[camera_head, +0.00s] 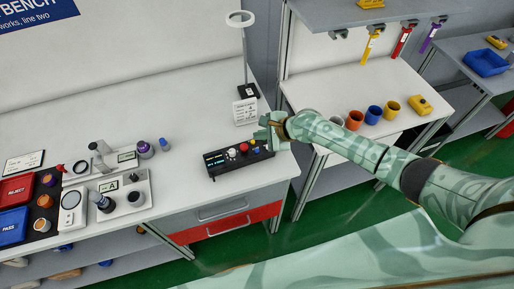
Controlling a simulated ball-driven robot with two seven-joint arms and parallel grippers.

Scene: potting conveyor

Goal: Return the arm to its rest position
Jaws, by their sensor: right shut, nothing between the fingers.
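My right arm comes in from the right side of the head view and reaches across to the white bench (190,195). My right gripper (262,133) is at the right end of a black control box (219,167). The box has a white knob, a red knob and small lit displays. The gripper is shut with nothing between its fingers. It is over or beside the box's right end; I cannot tell whether it touches. My left gripper is not in view.
A ring lamp (241,20) on a stand rises behind the box. Red (17,190) and blue (13,226) trays and instruments fill the bench's left. Several coloured cups (374,115) and a yellow item (420,105) sit on the right-hand table. The green floor is clear.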

